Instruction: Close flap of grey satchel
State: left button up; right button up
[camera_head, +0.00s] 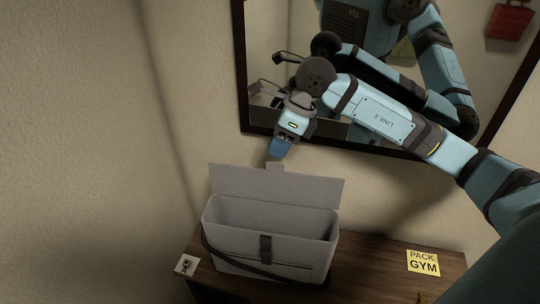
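The grey satchel (265,228) stands upright on the wooden table, its body open at the top. Its flap (300,183) stands raised behind the opening, with a small tab (275,165) at the middle of its upper edge. A dark buckle strap (265,248) hangs on the front. My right gripper (277,152) reaches in from the right and points down, with its tips at or just above the tab. I cannot tell whether it touches the tab, or whether its fingers are apart. My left gripper is not in view.
A framed mirror (241,70) hangs on the wall behind my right arm and reflects parts of my body. On the wooden table (370,262), a yellow note (423,263) lies at right and a small card (187,265) at left. The table between satchel and note is clear.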

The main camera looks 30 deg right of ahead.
aim_at(270, 162)
jog(key=x, duration=0.4)
jog(key=shift+s+p, duration=0.15)
jog(key=shift+p, duration=0.15)
jog(key=shift+w+a+f, duration=0.2)
jog(key=shift+f, duration=0.25)
grip_shut()
